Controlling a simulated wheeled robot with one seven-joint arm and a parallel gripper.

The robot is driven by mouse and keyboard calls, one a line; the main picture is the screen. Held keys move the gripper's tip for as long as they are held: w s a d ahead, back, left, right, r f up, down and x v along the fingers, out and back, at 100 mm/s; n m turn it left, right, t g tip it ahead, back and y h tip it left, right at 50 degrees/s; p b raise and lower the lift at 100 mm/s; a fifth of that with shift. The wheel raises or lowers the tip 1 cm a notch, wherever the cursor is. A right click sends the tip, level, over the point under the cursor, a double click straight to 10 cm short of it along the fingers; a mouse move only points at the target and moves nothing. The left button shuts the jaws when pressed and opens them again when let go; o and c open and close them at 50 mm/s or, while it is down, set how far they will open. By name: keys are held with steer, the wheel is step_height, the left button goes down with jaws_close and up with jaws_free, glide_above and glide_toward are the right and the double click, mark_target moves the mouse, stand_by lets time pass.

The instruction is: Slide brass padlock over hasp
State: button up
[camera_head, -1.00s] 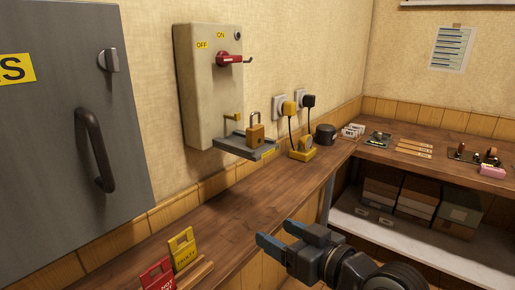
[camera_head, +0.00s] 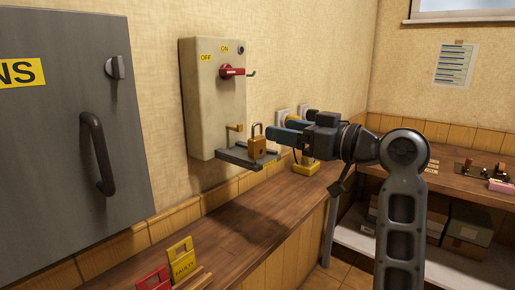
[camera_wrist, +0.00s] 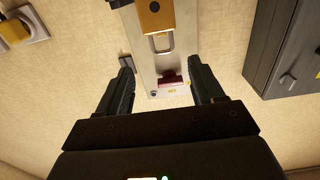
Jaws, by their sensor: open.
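The brass padlock (camera_head: 257,148) stands upright, shackle up, on a small grey shelf (camera_head: 236,160) at the foot of the beige switch box. A small brass hasp (camera_head: 235,128) sticks out of the box, left of the shackle; the padlock is apart from it. My gripper (camera_head: 278,128) is open and empty, to the right of the padlock, fingers pointing left. In the wrist view the padlock (camera_wrist: 155,18) shows at the top, beyond the gap between my spread fingers (camera_wrist: 160,70). Its shackle (camera_wrist: 162,45) points down in that picture.
The switch box (camera_head: 215,95) carries a red handle (camera_head: 232,72). A grey cabinet (camera_head: 60,150) with a dark pull handle is at left. Yellow and red tags (camera_head: 181,258) stand on the wooden counter (camera_head: 265,205). Sockets and a yellow-based item are behind my gripper.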

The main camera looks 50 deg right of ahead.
mark_target(257, 147)
steer(key=w, duration=0.4)
steer(key=w+p, duration=0.1)
steer(key=w, duration=0.1)
steer(key=shift+w+a+f, duration=0.2)
steer(key=shift+a+f, duration=0.05)
steer(key=shift+a, duration=0.1)
steer(key=shift+c, duration=0.5)
